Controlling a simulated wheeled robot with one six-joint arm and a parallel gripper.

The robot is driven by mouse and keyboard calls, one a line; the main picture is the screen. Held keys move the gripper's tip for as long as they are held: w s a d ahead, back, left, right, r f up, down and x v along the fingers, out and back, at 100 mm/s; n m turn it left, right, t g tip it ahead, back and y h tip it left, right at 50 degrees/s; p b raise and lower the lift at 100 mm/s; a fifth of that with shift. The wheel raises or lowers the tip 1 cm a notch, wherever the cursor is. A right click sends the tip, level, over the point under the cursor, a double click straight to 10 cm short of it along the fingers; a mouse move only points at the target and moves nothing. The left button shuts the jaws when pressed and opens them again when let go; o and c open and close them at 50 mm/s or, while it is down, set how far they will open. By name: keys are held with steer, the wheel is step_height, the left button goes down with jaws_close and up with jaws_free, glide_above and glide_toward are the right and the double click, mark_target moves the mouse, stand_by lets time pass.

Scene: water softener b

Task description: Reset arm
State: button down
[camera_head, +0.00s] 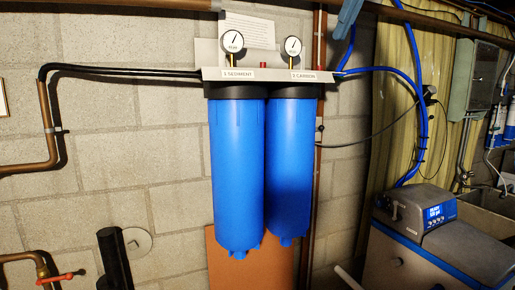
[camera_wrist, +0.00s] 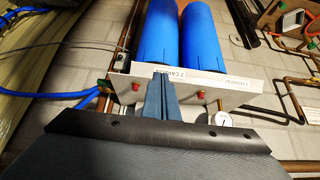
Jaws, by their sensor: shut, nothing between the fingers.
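My gripper (camera_wrist: 163,76) shows in the wrist view with its blue-grey fingers together and nothing between them. The fingers overlap the white label bracket of the filter unit in that picture; I cannot tell whether they touch it. The filter unit has two blue housings, the sediment filter (camera_head: 237,170) on the left and the carbon filter (camera_head: 290,165) on the right in the head view. In the wrist view the unit appears upside down, with the blue housings (camera_wrist: 160,35) beyond the fingers. A blue-grey part at the top of the head view is too cropped to identify surely.
Two pressure gauges (camera_head: 232,41) stand above the white bracket (camera_head: 270,75). Blue hoses (camera_head: 420,110) and a copper pipe (camera_head: 45,120) run beside the unit. A grey softener with a control head (camera_head: 415,210) stands at right. Bare block wall (camera_head: 140,140) lies left of the filters.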

step_height(320, 180, down, 36)
steer(key=w+m+g+h+b, duration=0.1)
steer(key=w+m+g+b, duration=0.15)
steer(key=b, duration=0.35)
steer(key=s+f+b, duration=0.1)
steer(key=s+f, duration=0.6)
steer(key=f, duration=0.5)
steer(key=s+f+m+g+h+b, duration=0.1)
steer(key=s+f+b, duration=0.1)
steer(key=s+f, duration=0.5)
steer(key=s+a+f+m+g+b, duration=0.1)
steer(key=s+f, duration=0.7)
steer(key=f, duration=0.8)
steer(key=shift+f+h+b, duration=0.3)
steer(key=shift+b, duration=0.3)
steer(key=shift+g, duration=0.25)
